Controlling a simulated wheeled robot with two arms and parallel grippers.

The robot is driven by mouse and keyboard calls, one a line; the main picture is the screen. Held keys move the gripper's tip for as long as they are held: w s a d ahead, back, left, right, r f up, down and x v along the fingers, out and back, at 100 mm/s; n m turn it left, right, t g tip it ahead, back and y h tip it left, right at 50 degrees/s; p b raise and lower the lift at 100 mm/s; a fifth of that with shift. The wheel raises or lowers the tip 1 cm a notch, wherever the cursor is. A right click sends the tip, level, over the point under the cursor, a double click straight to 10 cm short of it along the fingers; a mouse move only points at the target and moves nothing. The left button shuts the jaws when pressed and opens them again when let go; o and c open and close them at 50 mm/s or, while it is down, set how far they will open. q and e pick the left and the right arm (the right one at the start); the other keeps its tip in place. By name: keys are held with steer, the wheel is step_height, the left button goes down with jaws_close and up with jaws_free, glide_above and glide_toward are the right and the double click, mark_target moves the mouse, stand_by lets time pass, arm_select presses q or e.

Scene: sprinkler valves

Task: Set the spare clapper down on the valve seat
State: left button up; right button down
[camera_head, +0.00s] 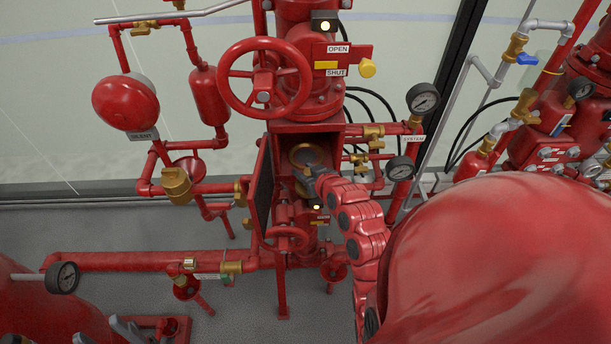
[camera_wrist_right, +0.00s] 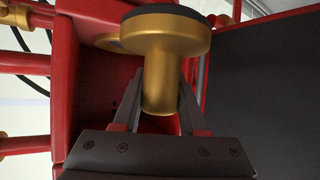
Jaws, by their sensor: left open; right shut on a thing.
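In the right wrist view my right gripper (camera_wrist_right: 160,105) is shut on the stem of the brass spare clapper (camera_wrist_right: 165,40), a wide disc with a dark facing on its far side. Behind the disc, part of a brass ring (camera_wrist_right: 105,42), seemingly the valve seat, shows; the disc covers the rest. In the head view my right gripper (camera_head: 308,176) is at the open red valve box (camera_head: 300,128). A round brass part (camera_head: 308,155) shows there; I cannot tell if it is clapper or seat. My left gripper (camera_head: 103,332) is open and empty at the lower left, partly cut off.
The box's dark open door (camera_head: 262,195) stands just left of my right gripper. Gauges (camera_head: 400,168) and brass-fitted pipes crowd the right side. A red handwheel (camera_head: 264,78) is above, and a smaller handwheel (camera_head: 287,238) is below. Grey floor lies open at the lower middle.

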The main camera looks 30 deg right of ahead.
steer(key=w+d+b, duration=0.2)
steer(key=w, duration=0.1)
steer(key=w+d+b, duration=0.2)
steer(key=w, duration=0.2)
steer(key=w+d+b, duration=0.3)
steer(key=w, duration=0.1)
steer(key=shift+w, duration=0.15)
steer(key=shift+w+d+r, duration=0.1)
steer(key=shift+w+d, duration=0.05)
steer(key=shift+w, duration=0.15)
steer(key=shift+f+b, duration=0.7)
steer(key=shift+c, duration=1.8)
jaws_free()
steer(key=shift+s, duration=0.15)
